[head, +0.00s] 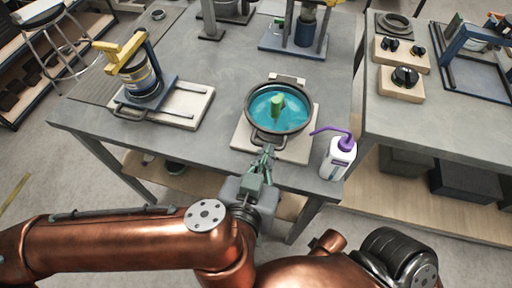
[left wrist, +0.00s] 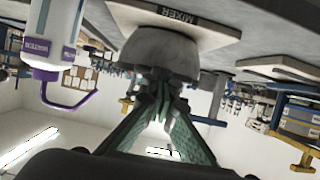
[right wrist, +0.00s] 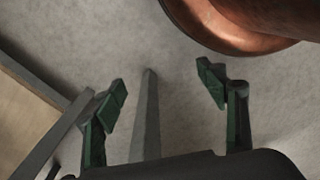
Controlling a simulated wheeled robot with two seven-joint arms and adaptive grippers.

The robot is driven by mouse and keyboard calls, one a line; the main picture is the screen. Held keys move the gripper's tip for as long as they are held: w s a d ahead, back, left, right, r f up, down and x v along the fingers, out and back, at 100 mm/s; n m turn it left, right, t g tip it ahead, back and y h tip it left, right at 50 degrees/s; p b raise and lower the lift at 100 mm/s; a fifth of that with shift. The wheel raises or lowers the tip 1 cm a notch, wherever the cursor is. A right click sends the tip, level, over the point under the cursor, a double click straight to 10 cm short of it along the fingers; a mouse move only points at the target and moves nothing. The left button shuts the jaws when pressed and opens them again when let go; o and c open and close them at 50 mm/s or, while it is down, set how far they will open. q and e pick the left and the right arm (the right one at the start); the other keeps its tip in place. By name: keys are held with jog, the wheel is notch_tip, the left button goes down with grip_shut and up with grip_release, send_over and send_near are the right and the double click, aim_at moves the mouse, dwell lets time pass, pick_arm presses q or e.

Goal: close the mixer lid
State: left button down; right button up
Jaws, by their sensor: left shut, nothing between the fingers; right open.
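The mixer (head: 250,117) is a round vessel with a dark rim on a pale board (head: 243,140). A teal surface and a short green piece show inside the rim; I cannot tell whether the teal is contents or part of a lid. A dark loop handle (head: 256,140) is at the near side. In the left wrist view the mixer's grey body (left wrist: 155,50) shows beside the MIXER label. My left gripper (head: 266,155) is shut and empty, just in front of the handle; its fingertips (left wrist: 160,88) look close to the body. My right gripper (right wrist: 165,88) is open and empty, over the floor.
A white bottle with a purple spout (head: 339,158) stands right of the mixer, near the table edge. A yellow-handled device with a can (head: 141,82) stands to the left. A blue-based stand (head: 295,41) is behind. Clear grey tabletop (head: 225,70) lies between them.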

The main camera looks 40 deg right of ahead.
pick_arm(q)
jog(key=shift+a+f, duration=0.1)
jog(key=shift+f, duration=0.7)
pick_arm(e)
jog(key=shift+a+r, duration=0.2)
jog(key=shift+r, duration=0.6)
jog(key=shift+f, duration=0.1)
pick_arm(q)
notch_tip(320, 180, up, 5)
jog(key=p, duration=0.2)
pick_arm(e)
notch_tip(320, 180, down, 9)
jog(key=d, duration=0.1)
pick_arm(q)
jog(key=s+a+f+b, duration=0.5)
jog(key=a+b, duration=0.3)
jog(key=b, duration=0.1)
pick_arm(e)
jog(key=w+a+f+t+y, duration=0.1)
jog(key=w+a+t+y, duration=0.1)
jog(key=w+a+t, duration=0.3)
jog(key=w+a, duration=0.3)
jog(key=w, duration=0.2)
jog(key=shift+a, duration=0.4)
pick_arm(q)
jog(key=shift+s, duration=0.1)
pick_arm(e)
jog(key=shift+w, duration=0.1)
